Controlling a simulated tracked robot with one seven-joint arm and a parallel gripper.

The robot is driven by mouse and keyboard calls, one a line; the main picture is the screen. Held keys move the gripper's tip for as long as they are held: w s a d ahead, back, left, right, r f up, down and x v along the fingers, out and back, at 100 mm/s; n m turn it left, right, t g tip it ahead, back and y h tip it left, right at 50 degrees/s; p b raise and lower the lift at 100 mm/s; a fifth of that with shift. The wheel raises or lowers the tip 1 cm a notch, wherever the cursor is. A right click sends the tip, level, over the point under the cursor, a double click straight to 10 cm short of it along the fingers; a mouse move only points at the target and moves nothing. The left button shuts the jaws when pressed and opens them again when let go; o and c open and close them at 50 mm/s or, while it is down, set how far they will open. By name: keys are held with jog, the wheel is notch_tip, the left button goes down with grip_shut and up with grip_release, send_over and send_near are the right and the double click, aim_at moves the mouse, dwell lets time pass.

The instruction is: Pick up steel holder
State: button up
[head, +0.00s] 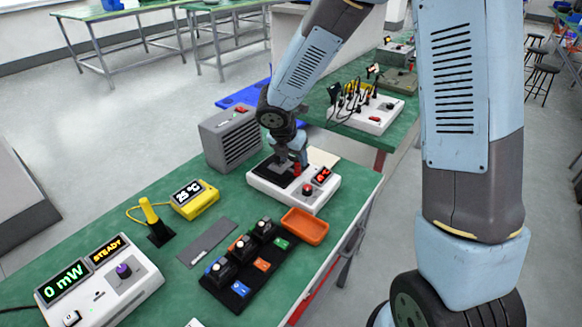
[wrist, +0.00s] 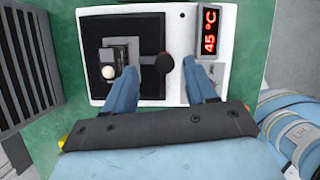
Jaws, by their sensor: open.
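A small dark holder with a grey top and a pale round end (wrist: 108,72) sits on the black plate of a white heater unit (wrist: 205,22). It looks like the steel holder, but I cannot be sure. My gripper (wrist: 162,68) is open above the heater, pointing down. In the head view my gripper (head: 291,163) is over the heater unit (head: 318,195), and my wrist hides most of the plate.
A grey finned box (head: 230,138) stands left of the heater. In front are a black rack (head: 238,288) with several dark holders, an orange tray (head: 305,226), a yellow 25 °C meter (head: 195,199) and a grey mat (head: 207,243). The heater display (wrist: 211,32) reads 45 °C.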

aim_at(296, 160)
jog(key=shift+x, duration=2.1)
jog(key=shift+s+d, duration=0.1)
jog(key=shift+d, duration=0.1)
jog(key=shift+c, duration=0.4)
grip_shut()
